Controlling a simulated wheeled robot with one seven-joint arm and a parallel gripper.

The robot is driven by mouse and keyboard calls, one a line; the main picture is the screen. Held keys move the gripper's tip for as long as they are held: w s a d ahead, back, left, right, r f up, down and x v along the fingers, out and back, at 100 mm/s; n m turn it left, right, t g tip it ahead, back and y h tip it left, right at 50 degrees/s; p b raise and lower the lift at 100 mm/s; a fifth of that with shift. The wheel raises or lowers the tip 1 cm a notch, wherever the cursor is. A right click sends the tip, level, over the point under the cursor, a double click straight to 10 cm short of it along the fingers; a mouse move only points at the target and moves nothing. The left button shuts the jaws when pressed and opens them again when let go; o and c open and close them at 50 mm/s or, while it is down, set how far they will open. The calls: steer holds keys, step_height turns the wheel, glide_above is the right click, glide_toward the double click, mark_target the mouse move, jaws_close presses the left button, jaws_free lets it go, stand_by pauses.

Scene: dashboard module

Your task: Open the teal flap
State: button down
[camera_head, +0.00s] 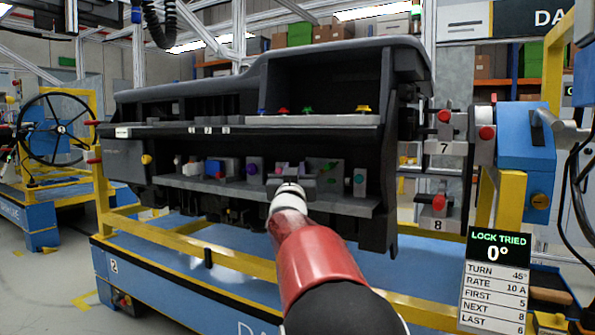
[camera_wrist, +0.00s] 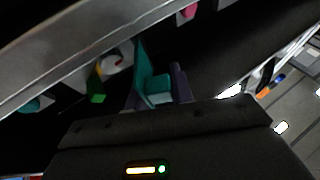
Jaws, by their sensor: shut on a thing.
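The teal flap (camera_wrist: 148,72) shows in the wrist view as an upright thin plate with a lighter teal block at its foot. My gripper (camera_wrist: 160,95) is shut on it, with a purple-grey finger to its right; the exact contact is dark. In the head view my gripper (camera_head: 291,176) reaches the lower shelf of the dashboard module, and it hides the flap there.
The dark dashboard module (camera_head: 270,85) has an upper ledge above my gripper. On the lower shelf (camera_head: 340,205) stand a purple knob (camera_head: 253,168) to the left and a teal knob (camera_head: 359,179) to the right. A yellow rail (camera_head: 190,247) runs in front. A sign (camera_head: 494,247) reads "LOCK TRIED 0°".

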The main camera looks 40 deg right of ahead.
steer(key=m+g+h+p, duration=0.1)
steer(key=g+p, duration=0.1)
steer(key=w+m+g+h+p, duration=0.1)
steer(key=g+h+p, duration=0.1)
steer(key=w+a+r+m+g+h+p, duration=0.1)
steer(key=m+g+h+p, duration=0.1)
steer(key=p, duration=0.1)
steer(key=m+g+p, duration=0.1)
steer(key=g+h+p, duration=0.1)
steer(key=g, duration=0.1)
steer(key=m+g+p, duration=0.1)
steer(key=shift+w+m+g+h+p, duration=0.3)
steer(key=shift+g+h+p, duration=0.1)
steer(key=c, duration=2.2)
jaws_free()
steer(key=m+g+p, duration=0.1)
steer(key=g+p, duration=0.1)
steer(key=g, duration=0.1)
steer(key=m+g+p, duration=0.1)
steer(key=g, duration=0.1)
steer(key=shift+w+d+f+m+h+p, duration=0.2)
steer(key=shift+w+m+h+p, duration=0.1)
steer(key=shift+w+h, duration=0.1)
steer(key=c, duration=2.2)
jaws_free()
steer(key=c, duration=2.2)
jaws_free()
